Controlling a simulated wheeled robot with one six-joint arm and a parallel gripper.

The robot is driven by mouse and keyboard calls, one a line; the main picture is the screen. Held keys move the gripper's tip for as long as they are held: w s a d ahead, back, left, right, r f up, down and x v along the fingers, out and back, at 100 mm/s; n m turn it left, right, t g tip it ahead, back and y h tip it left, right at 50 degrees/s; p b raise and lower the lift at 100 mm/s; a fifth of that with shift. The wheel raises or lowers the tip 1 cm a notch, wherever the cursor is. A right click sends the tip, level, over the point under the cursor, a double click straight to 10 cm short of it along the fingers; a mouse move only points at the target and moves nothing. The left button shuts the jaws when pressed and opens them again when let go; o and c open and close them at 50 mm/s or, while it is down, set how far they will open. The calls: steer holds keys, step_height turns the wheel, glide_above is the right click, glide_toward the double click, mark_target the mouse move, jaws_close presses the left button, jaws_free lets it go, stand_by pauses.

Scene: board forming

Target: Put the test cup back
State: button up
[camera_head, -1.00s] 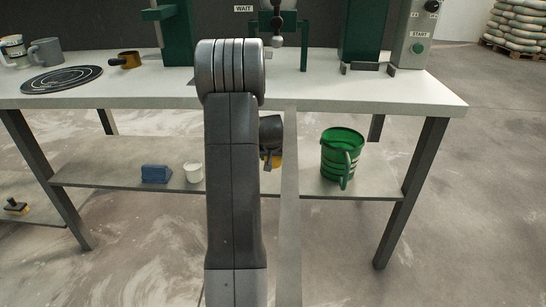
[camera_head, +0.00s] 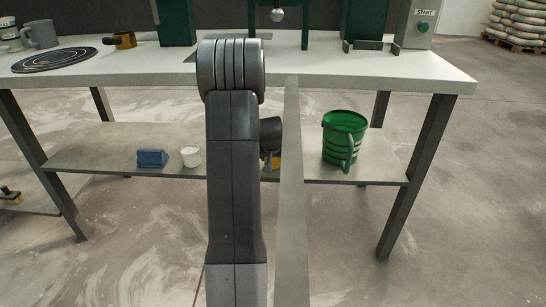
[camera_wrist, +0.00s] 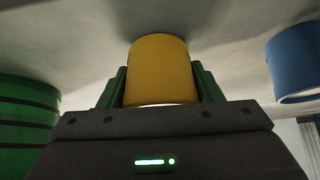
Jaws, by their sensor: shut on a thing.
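In the wrist view, a yellow cup (camera_wrist: 161,70) sits between the two green fingers of my gripper (camera_wrist: 160,86), which is shut on it. A grey surface lies right behind the cup; I cannot tell whether the cup touches it. In the head view, my gripper (camera_head: 269,138) is at the lower shelf (camera_head: 225,160), under the tabletop and left of the green bucket. Only a small bit of yellow shows below it; my arm hides the rest.
The green bucket (camera_head: 344,140) stands on the shelf to the right. A blue block-like thing (camera_head: 152,158) and a white cup (camera_head: 190,156) stand to the left. The tabletop (camera_head: 390,72) is above. A black round plate (camera_head: 54,60) lies on it.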

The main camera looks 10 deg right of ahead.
steer(key=shift+f+b, duration=0.3)
steer(key=shift+f, duration=0.05)
stand_by(0.3)
steer(key=o, duration=1.5)
steer(key=shift+r, duration=0.15)
steer(key=p+v, duration=0.4)
steer(key=v, duration=0.9)
steer(key=shift+s+a+r+p, duration=0.15)
steer(key=shift+r+p, duration=0.1)
steer(key=shift+p, duration=0.15)
